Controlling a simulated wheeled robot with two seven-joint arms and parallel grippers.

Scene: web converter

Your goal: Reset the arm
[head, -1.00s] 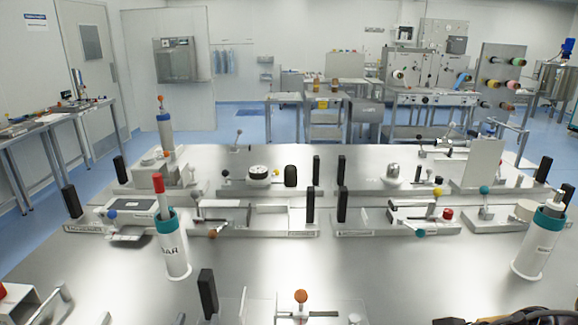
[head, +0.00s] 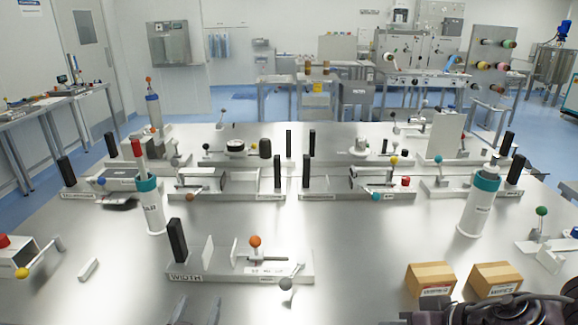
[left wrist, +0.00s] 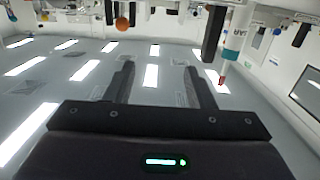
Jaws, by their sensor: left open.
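My left gripper (head: 196,309) shows at the bottom edge of the head view, low in front of the WIDTH fixture (head: 183,273). Its two fingers are apart with nothing between them. In the left wrist view the fingers (left wrist: 158,72) are also spread and empty, and the scene behind them appears upside down. The fixture's orange ball (head: 255,241) also shows in the left wrist view (left wrist: 122,23). Dark parts of my right arm (head: 500,313) lie at the bottom right of the head view. My right gripper's fingers are not visible.
Two small cardboard boxes (head: 431,279) sit at the front right, close to my right arm. White canisters with teal tops stand left (head: 152,207) and right (head: 477,207). Several lever fixtures line the table's back. Bare metal table (head: 350,235) lies between.

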